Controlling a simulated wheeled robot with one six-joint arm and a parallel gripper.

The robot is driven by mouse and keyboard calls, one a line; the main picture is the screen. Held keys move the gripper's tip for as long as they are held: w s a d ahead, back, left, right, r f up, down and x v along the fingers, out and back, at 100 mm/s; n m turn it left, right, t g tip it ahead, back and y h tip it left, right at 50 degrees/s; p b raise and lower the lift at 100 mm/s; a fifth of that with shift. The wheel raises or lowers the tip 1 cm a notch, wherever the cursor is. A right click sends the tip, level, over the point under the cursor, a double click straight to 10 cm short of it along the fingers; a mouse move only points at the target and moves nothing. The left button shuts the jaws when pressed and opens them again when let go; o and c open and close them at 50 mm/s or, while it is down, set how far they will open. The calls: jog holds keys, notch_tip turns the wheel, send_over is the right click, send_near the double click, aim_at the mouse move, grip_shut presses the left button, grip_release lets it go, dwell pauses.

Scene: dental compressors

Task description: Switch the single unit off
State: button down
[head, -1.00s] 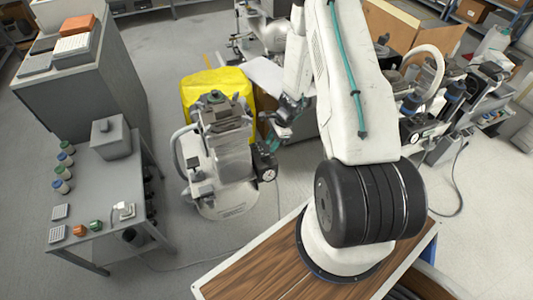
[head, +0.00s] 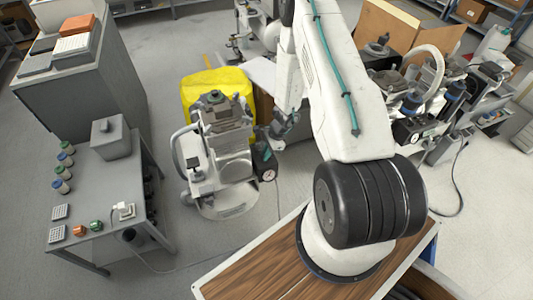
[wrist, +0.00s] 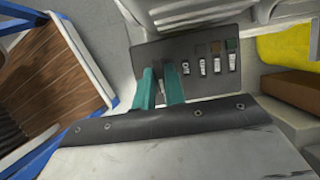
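The single unit (head: 228,150) is a pale compressor with a grey motor top, standing on the floor in the middle of the head view. A dark control box with a round gauge (head: 267,174) is on its right side. In the wrist view a dark panel (wrist: 165,55) carries a row of several small pale switches (wrist: 203,67), with a brown and a green patch above two of them. My gripper (wrist: 159,76) has two teal fingers with a narrow gap and nothing visible between them. Its fingers overlap the panel left of the switches; contact cannot be told. In the head view my gripper (head: 272,133) is just above the control box.
A yellow-covered box (head: 205,88) stands behind the unit. A grey table (head: 100,190) with jars and a plugged-in cable is at left. More compressors (head: 425,100) crowd the right. Floor shows between table and unit.

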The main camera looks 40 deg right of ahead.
jog(key=shift+n, duration=0.4)
jog(key=n+g, duration=0.2)
jog(key=n, duration=0.3)
jog(key=shift+w, duration=0.2)
jog(key=n+g, duration=0.1)
jog(key=n, duration=0.3)
jog(key=shift+g, duration=0.4)
jog(key=shift+n+g+h, duration=0.5)
jog(key=shift+n+h, duration=0.2)
jog(key=shift+n, duration=1.1)
jog(key=c, duration=1.5)
grip_release()
jog(key=shift+o, duration=0.2)
jog(key=shift+w+a, duration=0.1)
